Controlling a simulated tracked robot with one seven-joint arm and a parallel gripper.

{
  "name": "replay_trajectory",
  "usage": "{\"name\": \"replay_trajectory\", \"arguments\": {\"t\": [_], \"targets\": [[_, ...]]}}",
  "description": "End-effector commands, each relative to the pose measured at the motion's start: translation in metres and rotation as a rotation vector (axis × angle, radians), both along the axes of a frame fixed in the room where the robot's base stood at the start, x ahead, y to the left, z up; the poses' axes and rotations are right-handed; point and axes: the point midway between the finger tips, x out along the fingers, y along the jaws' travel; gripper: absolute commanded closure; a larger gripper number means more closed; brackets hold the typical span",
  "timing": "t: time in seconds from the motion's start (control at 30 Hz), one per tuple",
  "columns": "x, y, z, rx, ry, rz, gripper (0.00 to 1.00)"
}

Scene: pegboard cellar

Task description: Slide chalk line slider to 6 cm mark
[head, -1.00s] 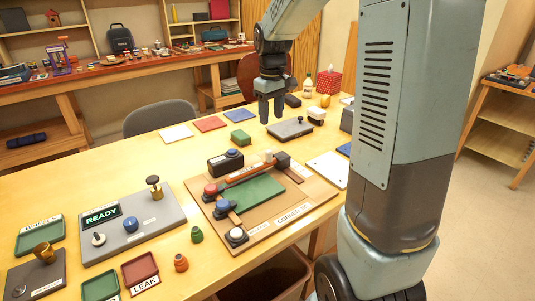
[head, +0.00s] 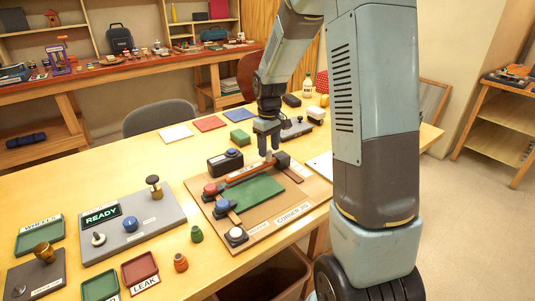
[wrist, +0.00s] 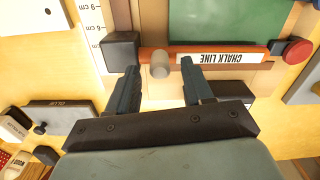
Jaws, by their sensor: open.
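The chalk line slider is an orange-red bar (head: 240,173) along the far edge of the green panel (head: 258,191) on the corner jig board. In the wrist view the bar (wrist: 174,53) carries an upside-down CHALK LINE label, and a pale grey knob (wrist: 160,66) stands near its left end. A white scale (wrist: 93,18) with 6 and 9 cm marks lies beyond a dark block (wrist: 121,48). My gripper (head: 269,149) is open and points down above the knob. In the wrist view my fingertips (wrist: 160,62) lie on either side of the knob; contact is not visible.
A dark block (head: 283,159) stands close to the knob. A black box with a blue button (head: 226,162) and red and blue knobs crowd the board's left side. A grey glue device (head: 296,129) sits behind my gripper.

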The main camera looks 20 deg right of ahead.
Motion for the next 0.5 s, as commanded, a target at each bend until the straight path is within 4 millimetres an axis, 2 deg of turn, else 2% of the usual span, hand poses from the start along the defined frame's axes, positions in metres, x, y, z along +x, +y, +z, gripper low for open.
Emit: {"name": "replay_trajectory", "arguments": {"t": [0.2, 0.5], "targets": [[-0.001, 0.0, -0.024, 0.0, 0.002, -0.001, 0.49], [0.0, 0.0, -0.029, 0.0, -0.001, -0.001, 0.49]]}}
